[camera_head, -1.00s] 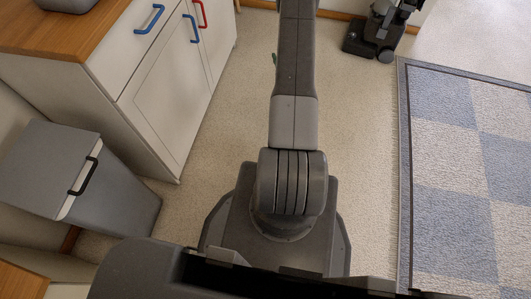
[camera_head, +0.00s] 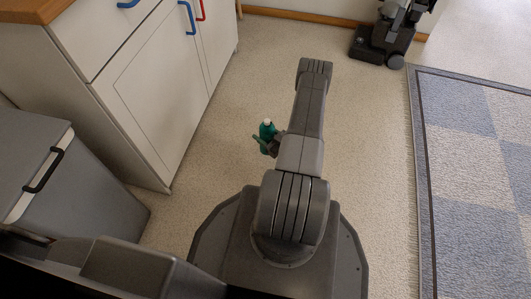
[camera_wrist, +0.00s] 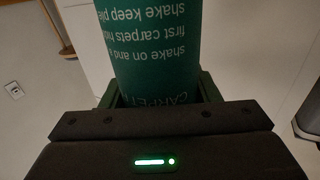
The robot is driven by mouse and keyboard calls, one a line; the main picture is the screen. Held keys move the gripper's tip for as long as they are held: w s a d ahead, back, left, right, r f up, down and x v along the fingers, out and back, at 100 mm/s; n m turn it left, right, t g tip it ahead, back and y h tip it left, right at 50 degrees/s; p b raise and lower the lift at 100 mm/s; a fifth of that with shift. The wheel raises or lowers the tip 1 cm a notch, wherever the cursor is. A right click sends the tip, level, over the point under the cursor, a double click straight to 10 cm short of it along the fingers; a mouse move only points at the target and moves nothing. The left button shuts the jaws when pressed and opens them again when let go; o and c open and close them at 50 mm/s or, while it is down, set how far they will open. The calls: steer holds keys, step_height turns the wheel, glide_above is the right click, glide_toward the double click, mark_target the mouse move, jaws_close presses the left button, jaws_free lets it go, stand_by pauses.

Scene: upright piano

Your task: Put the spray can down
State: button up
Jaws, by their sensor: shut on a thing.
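The spray can (camera_head: 267,130) is green with a white cap. In the head view it is small and partly hidden beside my arm, cap upward, over the pale floor. In the wrist view the green can (camera_wrist: 150,50) fills the upper middle, with upside-down white print that includes "CARPET" and "shake". My gripper (camera_wrist: 157,92) is shut on the can, with a dark green finger on each side. In the head view my gripper (camera_head: 268,143) is small and partly hidden. I cannot tell how high the can is above the floor.
A white cabinet (camera_head: 155,80) with blue and red handles stands at left, beside a grey bin (camera_head: 95,190). A blue checked rug (camera_head: 475,180) lies at right. A dark upright floor cleaner (camera_head: 380,45) stands at the back. Pale floor (camera_head: 370,140) between is clear.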

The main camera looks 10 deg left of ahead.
step_height(320, 180, down, 8)
steer(key=b, duration=0.3)
steer(key=shift+f, duration=0.15)
steer(key=o, duration=1.4)
